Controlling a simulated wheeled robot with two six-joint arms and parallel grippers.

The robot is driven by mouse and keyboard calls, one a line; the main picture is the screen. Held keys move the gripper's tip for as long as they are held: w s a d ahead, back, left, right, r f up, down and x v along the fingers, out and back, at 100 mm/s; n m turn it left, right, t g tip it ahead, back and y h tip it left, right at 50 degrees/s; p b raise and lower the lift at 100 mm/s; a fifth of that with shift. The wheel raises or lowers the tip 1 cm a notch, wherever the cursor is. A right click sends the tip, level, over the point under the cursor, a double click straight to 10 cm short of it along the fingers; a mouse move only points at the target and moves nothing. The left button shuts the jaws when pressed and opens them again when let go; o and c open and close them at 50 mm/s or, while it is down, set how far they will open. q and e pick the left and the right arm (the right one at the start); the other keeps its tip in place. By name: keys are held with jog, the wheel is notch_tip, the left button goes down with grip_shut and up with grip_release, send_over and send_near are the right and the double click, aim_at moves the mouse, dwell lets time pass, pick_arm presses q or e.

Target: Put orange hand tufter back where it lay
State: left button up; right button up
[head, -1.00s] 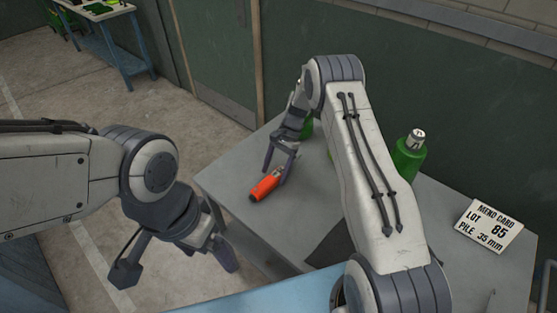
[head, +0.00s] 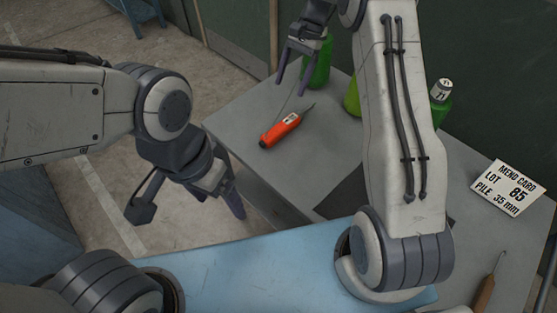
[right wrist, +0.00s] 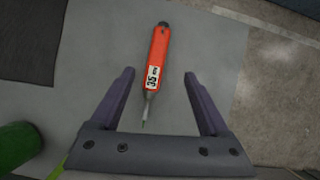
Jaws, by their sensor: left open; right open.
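The orange hand tufter (head: 281,130) lies on the grey table (head: 236,118) near its left edge, its thin metal tip pointing to the back right. In the right wrist view the tufter (right wrist: 158,58) shows a white label reading 35, and its tip points back between the fingers. My right gripper (head: 291,82) is open and empty above the table, behind the tufter and apart from it; its two fingers (right wrist: 160,88) are spread in the wrist view. My left gripper (head: 238,194) hangs empty and open beside the table's left edge.
Green bottles (head: 319,62) stand at the back of the table, one (head: 441,102) behind my right arm. A dark mat (head: 345,197) lies in the middle, partly hidden by that arm. A mend card (head: 508,188) and a wooden-handled tool (head: 488,287) are at the right.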

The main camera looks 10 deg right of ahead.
jog(key=s+a+r+n+t+h, duration=0.1)
jog(key=s+a+r+n, duration=0.3)
jog(key=s+a, duration=0.35)
jog(key=s+a+r+n+h, duration=0.2)
jog(key=s+a+r+n, duration=0.3)
jog(key=s, duration=0.4)
jog(key=s+f+n+t, duration=0.2)
jog(key=s+n, duration=0.6)
jog(key=s, duration=0.9)
jog(key=shift+s+d+f, duration=0.2)
jog(key=shift+s+d, duration=0.15)
jog(key=shift+s, duration=0.05)
